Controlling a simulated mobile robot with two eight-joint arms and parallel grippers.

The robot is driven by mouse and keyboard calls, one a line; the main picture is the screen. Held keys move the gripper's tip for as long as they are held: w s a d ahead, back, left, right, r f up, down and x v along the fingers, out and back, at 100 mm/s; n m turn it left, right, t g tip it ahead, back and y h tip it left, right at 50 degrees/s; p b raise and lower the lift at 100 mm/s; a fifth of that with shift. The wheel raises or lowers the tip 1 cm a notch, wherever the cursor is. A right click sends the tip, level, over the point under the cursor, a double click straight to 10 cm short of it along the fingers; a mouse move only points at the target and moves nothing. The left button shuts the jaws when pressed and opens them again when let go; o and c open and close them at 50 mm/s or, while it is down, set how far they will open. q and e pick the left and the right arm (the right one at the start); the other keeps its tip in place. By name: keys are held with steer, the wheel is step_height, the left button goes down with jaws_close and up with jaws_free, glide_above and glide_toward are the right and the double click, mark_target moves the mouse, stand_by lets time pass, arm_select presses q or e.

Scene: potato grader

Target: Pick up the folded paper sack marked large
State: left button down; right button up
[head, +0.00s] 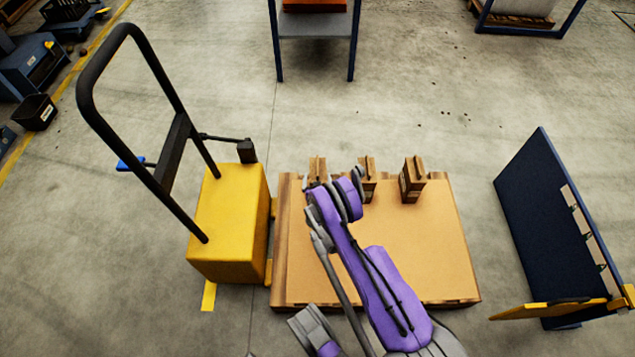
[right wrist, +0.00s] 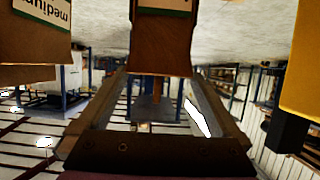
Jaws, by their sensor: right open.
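Three brown folded paper sacks stand in a row along the far edge of a cardboard-topped pallet (head: 430,255): a left sack (head: 317,166), a middle sack (head: 369,188) and a right sack (head: 411,180). My right gripper (head: 318,184) is at the left sack, partly hidden by my purple wrist. In the right wrist view its open fingers (right wrist: 158,80) lie either side of the narrow neck of a sack (right wrist: 160,45); contact is unclear. That sack's green-edged label is cut off, its word unreadable. A neighbouring sack (right wrist: 35,45) reads "medium", upside down. My left gripper does not show.
A yellow pallet truck (head: 228,220) with a black handle stands left of the pallet, and its yellow body shows close by in the right wrist view (right wrist: 305,65). A dark blue panel (head: 550,225) stands to the right. Open concrete floor lies beyond the pallet.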

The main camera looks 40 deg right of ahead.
steer(key=b+x, duration=0.1)
steer(key=x, duration=0.4)
steer(key=shift+w+d+r, duration=0.1)
steer(key=shift+d+r, duration=0.05)
steer(key=shift+d, duration=0.05)
jaws_close()
stand_by(0.3)
